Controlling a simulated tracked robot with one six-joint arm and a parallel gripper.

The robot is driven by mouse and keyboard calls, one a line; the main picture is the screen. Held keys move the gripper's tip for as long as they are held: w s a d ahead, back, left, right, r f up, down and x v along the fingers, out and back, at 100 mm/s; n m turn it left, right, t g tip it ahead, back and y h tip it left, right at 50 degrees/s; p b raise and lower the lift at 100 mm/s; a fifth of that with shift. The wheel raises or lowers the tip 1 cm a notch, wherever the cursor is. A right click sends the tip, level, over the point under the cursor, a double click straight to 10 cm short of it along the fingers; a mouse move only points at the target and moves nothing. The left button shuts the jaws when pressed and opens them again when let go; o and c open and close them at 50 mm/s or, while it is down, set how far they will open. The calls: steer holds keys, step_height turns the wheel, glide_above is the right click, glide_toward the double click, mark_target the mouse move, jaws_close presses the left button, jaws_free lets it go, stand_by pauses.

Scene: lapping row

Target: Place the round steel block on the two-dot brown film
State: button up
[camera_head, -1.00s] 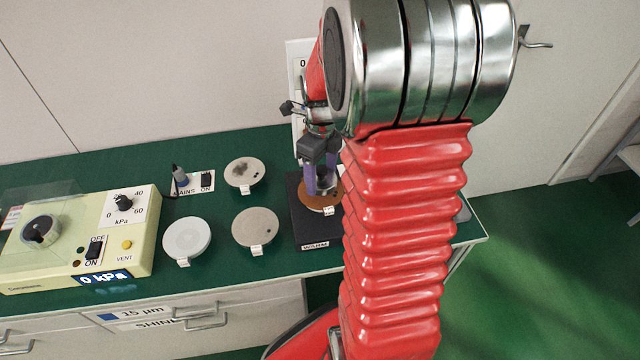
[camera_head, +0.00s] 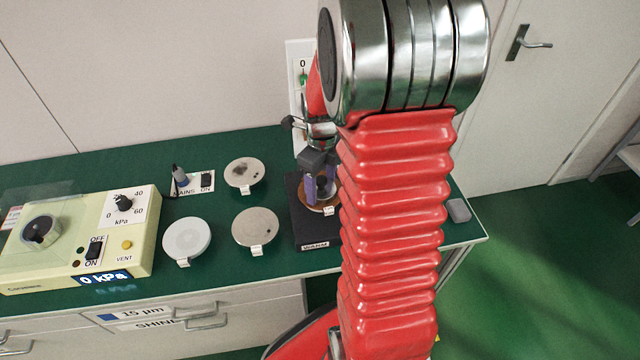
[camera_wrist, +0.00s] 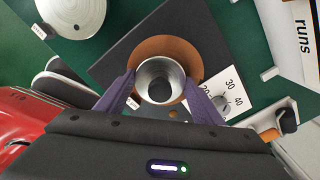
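The round steel block (camera_wrist: 161,80) is a shiny hollow-looking cylinder in the wrist view. My gripper (camera_wrist: 160,84) has its two purple fingers against opposite sides of it. In the head view, my gripper (camera_head: 321,187) stands over the black warming plate (camera_head: 312,236), and the block is mostly hidden between the fingers. The orange-brown film (camera_head: 318,207) lies round on this plate under the block. It shows as a ring around the block in the wrist view (camera_wrist: 188,54). Its small white tag (camera_wrist: 132,103) is too small to read for dots. I cannot tell whether block and film touch.
A white disc (camera_head: 187,238), a beige disc (camera_head: 256,229) and a stained disc (camera_head: 244,173) lie left of the plate. A cream vacuum unit (camera_head: 75,240) reading 0 kPa stands further left. A white dial panel (camera_wrist: 238,92) is close beside the plate.

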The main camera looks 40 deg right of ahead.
mark_target(321, 180)
steer(key=o, duration=0.5)
steer(key=shift+c, duration=0.2)
steer(key=shift+r, duration=0.15)
step_height(321, 180, up, 12)
steer(key=shift+a, duration=0.1)
stand_by(0.7)
